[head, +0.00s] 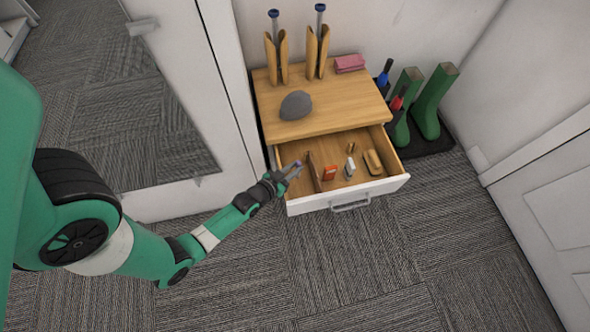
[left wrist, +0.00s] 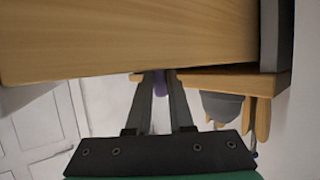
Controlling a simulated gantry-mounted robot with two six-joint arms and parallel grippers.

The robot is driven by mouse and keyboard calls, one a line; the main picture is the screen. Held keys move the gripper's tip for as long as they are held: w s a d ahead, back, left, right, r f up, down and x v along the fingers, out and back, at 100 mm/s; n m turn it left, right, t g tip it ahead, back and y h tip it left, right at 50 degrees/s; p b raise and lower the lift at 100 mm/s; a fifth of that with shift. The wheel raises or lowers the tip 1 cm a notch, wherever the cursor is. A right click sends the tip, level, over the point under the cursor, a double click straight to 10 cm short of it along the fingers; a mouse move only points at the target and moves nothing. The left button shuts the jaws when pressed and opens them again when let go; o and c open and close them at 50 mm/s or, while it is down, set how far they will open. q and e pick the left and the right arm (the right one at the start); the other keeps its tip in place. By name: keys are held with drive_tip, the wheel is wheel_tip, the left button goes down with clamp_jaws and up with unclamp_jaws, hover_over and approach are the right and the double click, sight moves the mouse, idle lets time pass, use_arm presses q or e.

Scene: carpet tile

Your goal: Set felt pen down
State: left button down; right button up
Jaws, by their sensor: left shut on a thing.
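My left gripper (head: 292,170) is at the left part of the open drawer (head: 378,188), close to its left wall. In the left wrist view its two fingers (left wrist: 159,85) are shut on a narrow purple thing, the felt pen (left wrist: 160,84). Only a short piece of the pen shows between the fingertips. In the head view the pen is too small to make out clearly. My right gripper is in neither view.
The drawer holds a brown divider (head: 313,172), an orange-red item (head: 329,173), a white item (head: 349,168) and a tan block (head: 373,162). On the cabinet top (head: 345,105) are a grey rounded object (head: 296,105) and a pink item (head: 349,63). Green boots (head: 433,103) stand to the right.

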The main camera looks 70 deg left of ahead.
use_arm(q)
wheel_tip(320, 180, down, 2)
drive_tip(key=shift+f+b, duration=0.1)
drive_tip(key=shift+b, duration=0.2)
drive_tip(key=c, duration=1.1)
unclamp_jaws()
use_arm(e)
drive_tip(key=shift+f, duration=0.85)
use_arm(q)
drive_tip(key=v, duration=0.4)
drive_tip(key=p+v, duration=0.1)
drive_tip(key=v, duration=0.3)
drive_tip(key=p+v, duration=0.1)
drive_tip(key=v, duration=0.3)
drive_tip(key=shift+r, duration=0.35)
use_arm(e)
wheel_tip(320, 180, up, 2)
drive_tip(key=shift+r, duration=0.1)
